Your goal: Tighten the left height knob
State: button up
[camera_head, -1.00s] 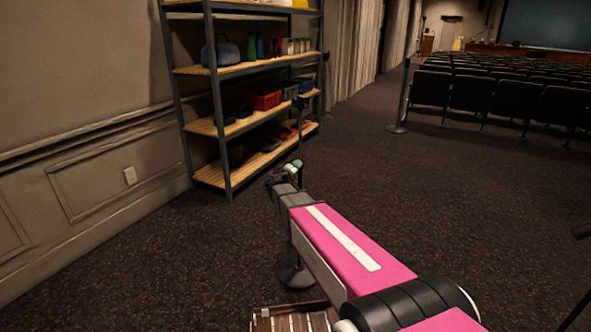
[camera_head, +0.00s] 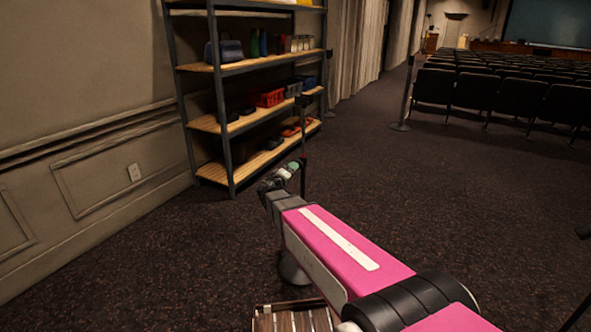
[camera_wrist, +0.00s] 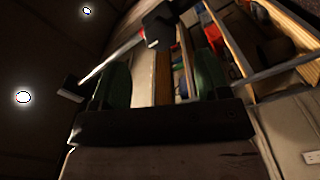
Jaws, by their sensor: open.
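My gripper (camera_head: 283,175) is at the end of my pink arm, beside a thin dark stand (camera_head: 303,145) with a round base (camera_head: 292,270) partly hidden by my arm. In the wrist view its two green-padded fingers (camera_wrist: 161,80) are apart, with nothing visibly held between them. Beyond the fingertips a pale rod (camera_wrist: 110,62) runs slantwise to a dark block (camera_wrist: 158,28). A smaller dark piece (camera_wrist: 70,89) is at the rod's lower left end. I cannot tell which of these parts is the left height knob.
A metal shelf unit (camera_head: 220,110) with wooden boards holds crates and other items behind the stand. A panelled wall (camera_head: 70,150) is at left. A slatted wooden box (camera_head: 290,317) is at the bottom edge. Open carpet (camera_head: 420,200) lies to the right, before rows of seats (camera_head: 480,85).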

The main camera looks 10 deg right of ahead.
jog(key=v, duration=0.3)
jog(key=shift+s+a, duration=0.1)
jog(key=shift+s, duration=0.05)
jog(key=s+d+f+m+g+y, duration=0.2)
jog(key=s+d+f+m+g, duration=0.2)
jog(key=s+d+f+g, duration=0.7)
jog(key=s+a+f+g+y, duration=0.1)
jog(key=s+y, duration=0.3)
jog(key=s, duration=0.2)
jog(key=s+f+m+g+y, duration=0.1)
jog(key=s+f+g+y, duration=0.1)
jog(key=s+y, duration=0.2)
jog(key=s, duration=0.3)
jog(key=shift+a+f+g+y, duration=0.2)
jog(key=shift+a+g+y, duration=0.1)
jog(key=shift+a, duration=0.1)
